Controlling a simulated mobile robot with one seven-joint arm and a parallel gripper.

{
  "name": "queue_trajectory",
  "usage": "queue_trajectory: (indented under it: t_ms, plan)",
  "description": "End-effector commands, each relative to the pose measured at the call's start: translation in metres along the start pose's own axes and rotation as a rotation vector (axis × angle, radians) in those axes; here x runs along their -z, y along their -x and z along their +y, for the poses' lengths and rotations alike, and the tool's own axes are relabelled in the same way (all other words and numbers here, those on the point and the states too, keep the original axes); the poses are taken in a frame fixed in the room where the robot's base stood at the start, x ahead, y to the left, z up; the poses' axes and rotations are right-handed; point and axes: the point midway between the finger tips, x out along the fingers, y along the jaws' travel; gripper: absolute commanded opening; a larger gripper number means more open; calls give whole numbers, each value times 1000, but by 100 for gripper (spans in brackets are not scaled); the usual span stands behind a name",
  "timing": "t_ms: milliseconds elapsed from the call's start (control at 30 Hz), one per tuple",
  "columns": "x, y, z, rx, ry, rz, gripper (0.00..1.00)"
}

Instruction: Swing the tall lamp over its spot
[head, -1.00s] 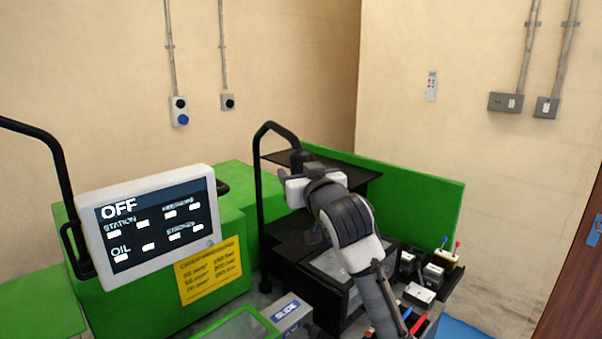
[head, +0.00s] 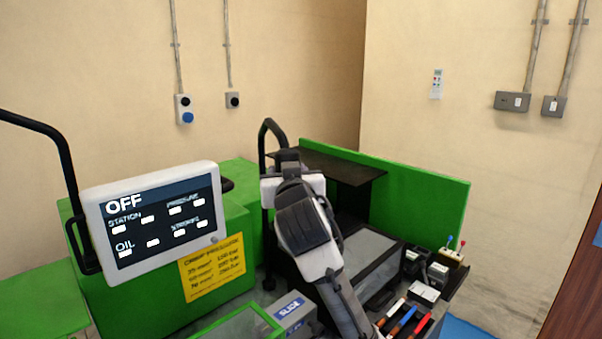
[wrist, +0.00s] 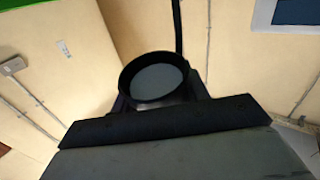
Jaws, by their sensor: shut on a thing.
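The tall lamp (head: 267,138) is a black post with a bent top, standing on the green machine left of my arm. Its dark lamp head (head: 288,156) hangs from the bend, just beyond my wrist. My gripper (head: 288,168) is shut on the lamp head; its fingers are mostly hidden behind my white and grey wrist. In the wrist view the round head with a grey face (wrist: 157,82) sits at the jaws, and the thin black lamp arm (wrist: 178,30) rises behind it. The lower post is partly covered by my arm.
A screen reading OFF (head: 155,215) stands at left on a black tube frame. A black shelf (head: 335,165) and green panel (head: 415,200) lie right of the lamp. A tool tray (head: 408,318) and small boxes stand front right. A SLIDE box (head: 292,312) is below.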

Motion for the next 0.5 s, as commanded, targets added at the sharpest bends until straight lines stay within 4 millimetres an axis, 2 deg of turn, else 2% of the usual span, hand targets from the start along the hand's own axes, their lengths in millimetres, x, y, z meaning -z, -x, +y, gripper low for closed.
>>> queue_trajectory:
  t_ms: [33, 300, 500]
  plan:
    - [0, 2, -13, -22, 1, 2, 4]
    - [1, 5, -58, -213, -1, -9, 4]
    - [2, 2, -86, -220, -28, -11, 5]
